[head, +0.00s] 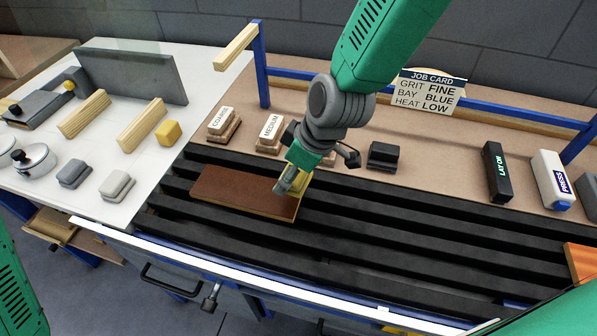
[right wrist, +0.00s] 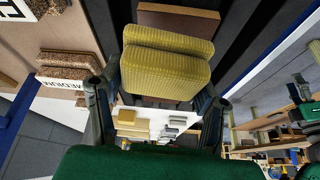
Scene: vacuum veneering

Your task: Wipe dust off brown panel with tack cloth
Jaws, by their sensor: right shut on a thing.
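The brown panel (head: 235,190) lies flat on the black slatted bed, with a pale edge along its front. My right gripper (head: 290,183) is at the panel's right end, pointing down, and is shut on the yellow tack cloth (head: 304,181). In the right wrist view the ribbed yellow cloth (right wrist: 165,68) sits between the two fingers, and part of the brown panel (right wrist: 178,20) shows beyond it. The cloth is at or just over the panel's right end; I cannot tell whether it touches. My left gripper is out of view.
Sanding blocks marked COARSE (head: 222,122) and MEDIUM (head: 270,132) stand behind the panel. A dark block (head: 383,156), a LAY ON tool (head: 496,172) and a PRESS bottle (head: 551,180) stand to the right. A job card (head: 430,92) hangs behind. The slats right of the panel are clear.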

